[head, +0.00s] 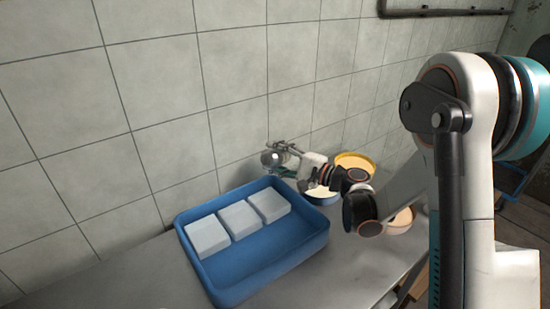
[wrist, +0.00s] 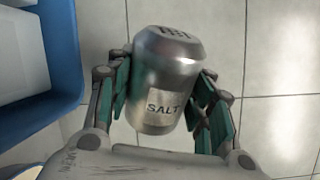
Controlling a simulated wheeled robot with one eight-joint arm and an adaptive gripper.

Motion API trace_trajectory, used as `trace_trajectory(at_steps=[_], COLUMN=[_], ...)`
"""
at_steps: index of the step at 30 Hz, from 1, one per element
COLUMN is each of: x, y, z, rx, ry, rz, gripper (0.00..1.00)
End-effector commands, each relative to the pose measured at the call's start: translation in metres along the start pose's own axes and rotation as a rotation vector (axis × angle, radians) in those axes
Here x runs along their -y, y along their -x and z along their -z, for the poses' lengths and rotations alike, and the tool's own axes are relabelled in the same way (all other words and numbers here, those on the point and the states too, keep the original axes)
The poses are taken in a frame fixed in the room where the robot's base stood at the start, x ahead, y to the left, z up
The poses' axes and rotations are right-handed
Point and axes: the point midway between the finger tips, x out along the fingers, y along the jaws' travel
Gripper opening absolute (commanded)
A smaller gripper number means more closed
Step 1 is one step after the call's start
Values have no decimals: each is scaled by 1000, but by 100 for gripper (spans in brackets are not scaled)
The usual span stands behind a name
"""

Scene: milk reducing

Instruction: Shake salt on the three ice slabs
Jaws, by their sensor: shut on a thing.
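In the head view, three white ice slabs, the left one (head: 207,236), the middle one (head: 239,219) and the right one (head: 269,205), lie in a row in a blue tray (head: 270,262). My gripper (head: 274,158) is beyond the tray's back right corner, near the tiled wall. In the wrist view, my gripper (wrist: 162,100) is shut around a metal salt shaker (wrist: 165,75) with a label reading SALT and holes in its top. The shaker (head: 271,158) looks small in the head view. The blue tray's edge (wrist: 66,50) and part of a white slab show at the wrist view's left.
The tray stands on a grey metal table (head: 150,275) against a tiled wall (head: 160,100).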

Motion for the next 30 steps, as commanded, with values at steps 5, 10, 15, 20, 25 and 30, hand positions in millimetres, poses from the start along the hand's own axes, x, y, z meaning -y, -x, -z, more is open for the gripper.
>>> trace_trajectory(at_steps=[5,10,15,20,25,30], x=[-4,-6,-7,-7,-7,-7], y=[0,0,0,0,0,0], z=[1,2,2,2,2,2], rx=[0,0,0,-1,-1,-1], ry=[222,436,627,751,809,816], rz=[1,1,1,1,1,1], gripper=[17,17,17,17,17,17])
